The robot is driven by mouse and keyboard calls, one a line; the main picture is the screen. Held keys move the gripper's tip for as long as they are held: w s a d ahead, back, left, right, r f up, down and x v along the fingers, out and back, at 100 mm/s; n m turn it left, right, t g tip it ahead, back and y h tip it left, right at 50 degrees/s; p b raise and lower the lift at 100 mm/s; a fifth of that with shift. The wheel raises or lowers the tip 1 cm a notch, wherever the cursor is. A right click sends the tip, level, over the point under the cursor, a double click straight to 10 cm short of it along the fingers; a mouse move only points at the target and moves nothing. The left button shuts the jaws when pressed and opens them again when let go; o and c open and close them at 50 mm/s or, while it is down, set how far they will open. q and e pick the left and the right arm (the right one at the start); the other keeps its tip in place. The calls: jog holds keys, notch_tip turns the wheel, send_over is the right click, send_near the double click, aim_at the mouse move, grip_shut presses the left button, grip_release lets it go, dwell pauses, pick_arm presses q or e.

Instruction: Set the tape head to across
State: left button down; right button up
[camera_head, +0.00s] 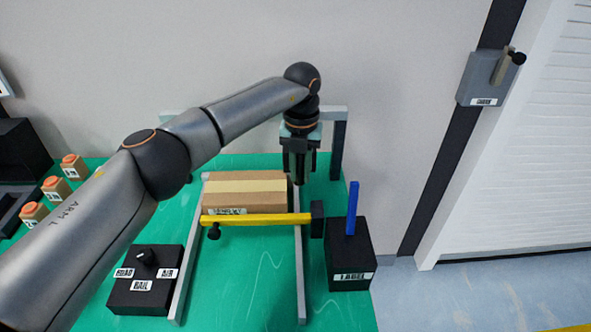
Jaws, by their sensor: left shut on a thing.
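My left gripper (299,178) points straight down at the gantry (338,112), just behind the right end of a taped cardboard box (245,200). Its dark fingers are close together, shut on a part that they mostly hide. That part is where the tape head would be on the gantry, but its shape and the way it is turned cannot be made out. The box lies between two grey rails (301,280), with a pale tape strip along its top. My right gripper is not in view.
A yellow bar (255,219) crosses in front of the box. A black LABEL box (349,262) with an upright blue lever (352,208) stands at the right. A black RAIL knob box (146,283) is front left. Orange buttons (73,165) line the left. A switch box (482,85) is on the wall.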

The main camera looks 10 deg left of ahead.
pick_arm(q)
jog(key=shift+w+d+r, duration=0.15)
jog(key=shift+d, duration=0.1)
jog(key=c, duration=0.8)
grip_release()
notch_tip(320, 180, up, 12)
jog(key=shift+r, duration=0.2)
